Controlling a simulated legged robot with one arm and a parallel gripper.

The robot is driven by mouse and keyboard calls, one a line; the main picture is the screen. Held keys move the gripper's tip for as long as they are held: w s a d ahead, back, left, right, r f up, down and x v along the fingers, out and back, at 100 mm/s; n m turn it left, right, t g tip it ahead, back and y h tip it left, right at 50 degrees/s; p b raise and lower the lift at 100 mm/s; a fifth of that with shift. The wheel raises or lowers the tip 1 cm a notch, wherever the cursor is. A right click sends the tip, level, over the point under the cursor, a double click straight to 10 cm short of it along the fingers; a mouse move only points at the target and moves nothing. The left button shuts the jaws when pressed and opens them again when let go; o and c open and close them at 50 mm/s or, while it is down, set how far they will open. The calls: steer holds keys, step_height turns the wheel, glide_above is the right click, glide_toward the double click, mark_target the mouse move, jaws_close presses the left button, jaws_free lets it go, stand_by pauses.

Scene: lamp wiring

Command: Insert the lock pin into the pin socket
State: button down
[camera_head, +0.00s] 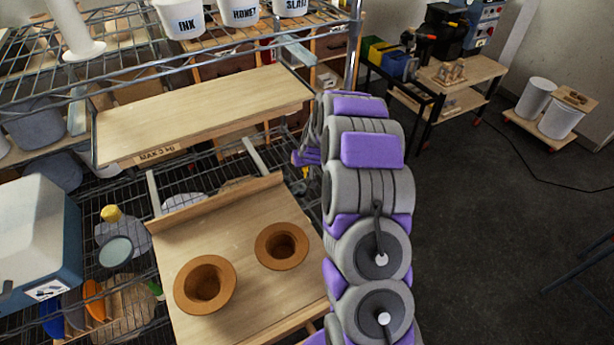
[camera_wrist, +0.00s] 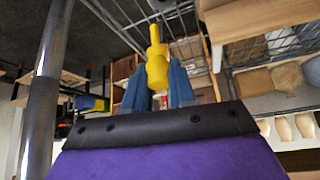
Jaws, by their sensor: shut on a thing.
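The lock pin is a yellow stepped piece (camera_wrist: 156,58) in the wrist view, with a narrow tip pointing up in the picture. My gripper (camera_wrist: 158,82) has its two blue fingers shut on it, one on each side. In the head view my grey and purple arm runs up the right side of the shelf, and the gripper end is mostly hidden behind it near the rack post. I cannot make out the pin socket in either view.
A wooden board (camera_head: 205,115) lies on the rack beside my arm. Below it, a wooden tray (camera_head: 225,225) holds two brown flared pots (camera_head: 205,285). A metal post (camera_wrist: 45,85) stands close on the left in the wrist view. Open floor (camera_head: 470,240) lies to the right.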

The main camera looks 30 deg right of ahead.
steer(key=b, duration=0.2)
steer(key=a+b, duration=0.1)
steer(key=shift+w+f+b, duration=0.1)
steer(key=shift+w+b, duration=0.1)
steer(key=shift+b, duration=0.15)
steer(key=shift+a+r+b, duration=0.35)
steer(key=shift+r+b, duration=0.05)
steer(key=shift+b, duration=0.05)
steer(key=shift+d+p, duration=0.1)
steer(key=shift+p, duration=0.2)
steer(key=shift+f+b, duration=0.55)
steer(key=shift+f, duration=1.6)
steer(key=shift+m, duration=0.3)
steer(key=shift+s+f, duration=0.1)
steer(key=shift+f, duration=2.15)
steer(key=c, duration=0.9)
jaws_free()
steer(key=shift+o, duration=0.2)
